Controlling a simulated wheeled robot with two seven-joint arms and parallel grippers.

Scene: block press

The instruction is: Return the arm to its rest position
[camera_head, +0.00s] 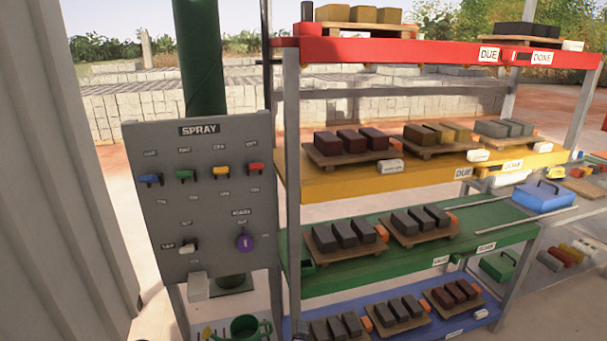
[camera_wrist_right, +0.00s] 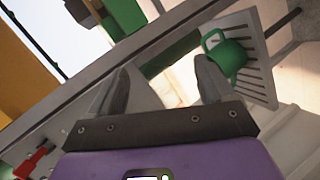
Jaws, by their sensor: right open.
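My right gripper (camera_wrist_right: 162,82) shows in the right wrist view with its two grey fingers spread apart and nothing between them. The purple body of the gripper fills the bottom of that view. Beyond the fingers, a grey bar and a strip of pale ground cross the picture. A green watering can (camera_wrist_right: 230,58) stands past the right finger, apart from it. Neither of my arms or grippers shows in the head view.
A grey SPRAY panel (camera_head: 212,200) with coloured switches stands left of a shelf rack with red (camera_head: 400,52), yellow (camera_head: 340,184), green (camera_head: 400,258) and blue levels bearing blocks on pallets. The watering can (camera_head: 247,328) is below the panel. A grey corrugated wall (camera_head: 55,170) bounds the left.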

